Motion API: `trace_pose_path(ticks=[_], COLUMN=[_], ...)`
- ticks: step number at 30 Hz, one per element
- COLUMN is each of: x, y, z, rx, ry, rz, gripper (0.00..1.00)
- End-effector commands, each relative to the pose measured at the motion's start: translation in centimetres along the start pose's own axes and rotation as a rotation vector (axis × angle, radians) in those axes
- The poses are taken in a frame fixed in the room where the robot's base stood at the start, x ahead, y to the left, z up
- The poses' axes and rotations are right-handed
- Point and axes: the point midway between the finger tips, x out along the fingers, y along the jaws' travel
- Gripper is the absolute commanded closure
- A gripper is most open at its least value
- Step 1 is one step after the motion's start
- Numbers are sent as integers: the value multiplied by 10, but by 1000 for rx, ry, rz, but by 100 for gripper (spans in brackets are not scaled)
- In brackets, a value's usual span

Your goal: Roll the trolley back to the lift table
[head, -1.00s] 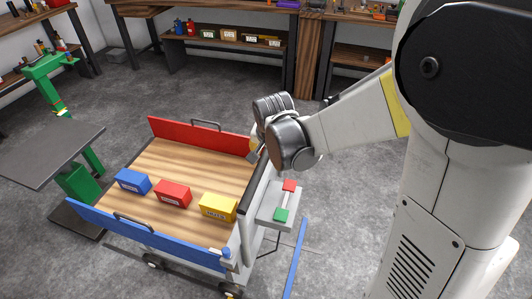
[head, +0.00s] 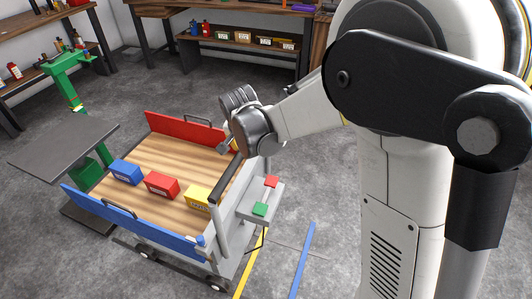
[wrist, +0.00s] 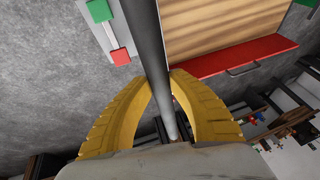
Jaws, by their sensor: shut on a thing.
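The trolley (head: 160,155) has a wooden deck, a red side board (head: 184,133) at the back and a blue side board (head: 130,218) at the front. A dark push bar (head: 226,180) runs along its right end. In the wrist view, my gripper (wrist: 172,76) has its yellow fingers closed around the push bar (wrist: 144,40). In the head view my wrist hides most of the fingers. The green lift table has a dark flat top (head: 65,148) just left of the trolley. A gap at floor level between them is hard to judge.
A blue box (head: 125,172), a red box (head: 162,186) and a yellow box (head: 197,197) stand on the deck. A side shelf with a red and a green block (head: 260,209) juts from the trolley's right end. Yellow and blue floor lines (head: 303,260) lie at right. Workbenches line the back.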

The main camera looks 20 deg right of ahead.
Motion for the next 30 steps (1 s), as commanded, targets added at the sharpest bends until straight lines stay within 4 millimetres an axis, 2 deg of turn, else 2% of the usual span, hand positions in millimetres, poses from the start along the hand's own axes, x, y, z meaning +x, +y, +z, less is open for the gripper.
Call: trace_pose_path(ticks=[1, 6, 15, 22, 30], x=[3, 11, 25, 32, 36], y=[-16, -62, -135, -172, -190], z=[2, 6, 12, 14, 15], rx=[-4, -3, -2, -1, 0], ry=[-2, -2, -3, -2, -2], rz=[-2, -2, 0, 2, 2], gripper=[100, 100, 100, 100, 100])
